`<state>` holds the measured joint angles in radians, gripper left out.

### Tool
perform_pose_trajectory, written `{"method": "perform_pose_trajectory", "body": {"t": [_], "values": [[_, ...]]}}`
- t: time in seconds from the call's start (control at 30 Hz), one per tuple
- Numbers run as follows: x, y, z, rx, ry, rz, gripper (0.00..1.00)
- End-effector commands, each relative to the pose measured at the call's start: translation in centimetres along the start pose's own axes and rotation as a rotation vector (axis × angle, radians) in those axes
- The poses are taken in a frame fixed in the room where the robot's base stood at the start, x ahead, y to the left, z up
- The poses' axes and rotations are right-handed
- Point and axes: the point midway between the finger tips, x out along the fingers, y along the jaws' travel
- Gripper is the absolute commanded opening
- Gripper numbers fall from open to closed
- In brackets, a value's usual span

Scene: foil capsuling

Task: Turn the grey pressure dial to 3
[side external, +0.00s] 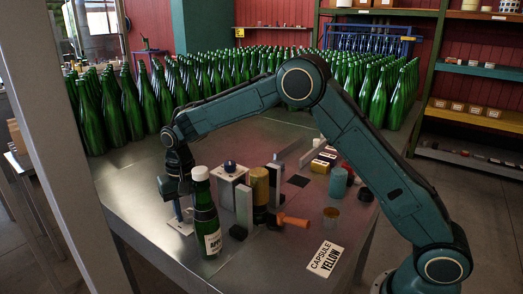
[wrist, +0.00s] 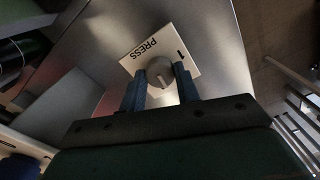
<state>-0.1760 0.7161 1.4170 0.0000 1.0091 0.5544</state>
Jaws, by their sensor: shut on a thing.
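The grey pressure dial (wrist: 160,72) sits on a white plate (wrist: 145,52) printed "PRESS", with a "1" at its upper right edge. My gripper (wrist: 160,84) has its two blue fingers shut on opposite sides of the dial. No other numbers can be made out, and the dial's setting cannot be read for certain. In the side external view my gripper (side external: 178,208) points down at the white plate (side external: 179,228) near the table's left edge. The dial is hidden there.
A labelled green bottle (side external: 212,238) stands upright just right of my gripper. A grey block with a dark knob (side external: 230,185), upright metal plates and an orange-handled tool (side external: 294,221) are further right. A "CAPSULE YELLOW" card (side external: 325,260) lies in front. Many green bottles fill the back.

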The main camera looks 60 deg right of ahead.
Motion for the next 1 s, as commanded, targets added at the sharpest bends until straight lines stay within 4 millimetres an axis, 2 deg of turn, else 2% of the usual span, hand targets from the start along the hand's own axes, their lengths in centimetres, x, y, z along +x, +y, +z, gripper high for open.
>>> {"method": "perform_pose_trajectory", "body": {"t": [0.2, 0.43, 0.67, 1.0], "values": [[-0.16, -0.03, -0.04, 0.190, 0.002, -0.002, 0.09], [-0.17, -0.04, -0.05, 0.333, 0.002, -0.002, 0.09], [-0.17, -0.04, -0.06, 0.399, 0.003, -0.002, 0.09], [-0.18, -0.04, -0.07, 0.408, 0.003, -0.002, 0.09]]}}
